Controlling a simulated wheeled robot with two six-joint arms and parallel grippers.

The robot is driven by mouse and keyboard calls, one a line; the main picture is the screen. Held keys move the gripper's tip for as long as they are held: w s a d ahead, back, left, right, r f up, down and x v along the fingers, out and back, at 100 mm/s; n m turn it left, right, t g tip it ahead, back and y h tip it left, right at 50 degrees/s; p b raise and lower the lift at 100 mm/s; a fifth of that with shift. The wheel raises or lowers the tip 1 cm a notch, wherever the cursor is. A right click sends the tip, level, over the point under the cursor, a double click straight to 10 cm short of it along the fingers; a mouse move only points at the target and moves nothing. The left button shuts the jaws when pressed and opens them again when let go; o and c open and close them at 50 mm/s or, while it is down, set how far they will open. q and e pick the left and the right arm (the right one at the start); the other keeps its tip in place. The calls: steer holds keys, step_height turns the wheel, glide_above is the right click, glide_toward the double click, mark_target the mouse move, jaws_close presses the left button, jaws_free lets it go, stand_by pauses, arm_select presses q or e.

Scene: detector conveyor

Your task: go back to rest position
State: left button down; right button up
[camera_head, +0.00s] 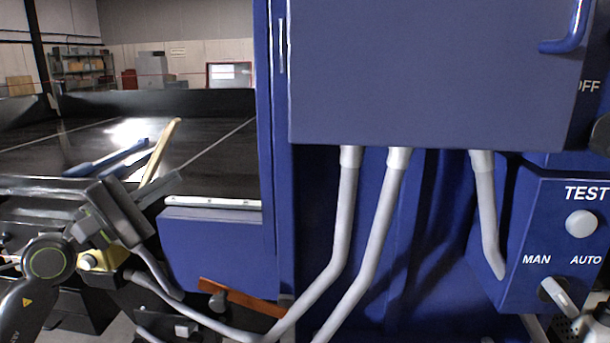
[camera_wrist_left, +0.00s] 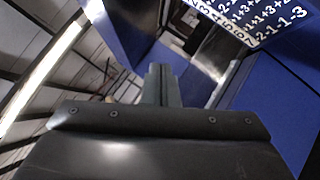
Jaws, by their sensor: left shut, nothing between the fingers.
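My left gripper (camera_head: 158,203) is at the lower left of the head view, in front of the conveyor's near edge and left of the blue machine. Its two fingers show in the left wrist view (camera_wrist_left: 160,78), close together with nothing between them. My right gripper is in neither view.
The blue machine cabinet (camera_head: 430,75) with grey conduits fills the right. A control box (camera_head: 545,225) with a TEST button and MAN/AUTO knob stands at the far right. The dark conveyor (camera_head: 215,155) carries a blue item (camera_head: 105,157) and a wooden-looking stick (camera_head: 160,150).

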arm_select(q)
steer(key=s+a+f+m+y, duration=0.5)
steer(key=f+m+y, duration=0.3)
steer(key=f, duration=0.2)
steer(key=s+a+f+m+g+y, duration=0.1)
steer(key=s+a+f+m+y, duration=0.5)
steer(key=f, duration=0.4)
steer(key=s+a+f+m+y, duration=0.3)
steer(key=a+f+m+y, duration=0.1)
steer(key=f+m+y, duration=0.55)
steer(key=s+d+f+n+g+h, duration=0.3)
steer(key=s+d+f+n+g, duration=0.15)
steer(key=s+f, duration=0.55)
steer(key=s+d+f+n+g+h, duration=0.3)
steer(key=s+d+f+n+g, duration=0.25)
steer(key=s, duration=0.55)
steer(key=s+a+f+g, duration=0.1)
steer(key=a+f, duration=0.1)
steer(key=f, duration=1.2)
steer(key=s+a+f+g, duration=0.1)
steer(key=f, duration=1.3)
steer(key=s+d+f+g+h, duration=0.1)
steer(key=s+f, duration=1.3)
steer(key=shift+d+f, duration=0.15)
steer(key=shift+d, duration=0.05)
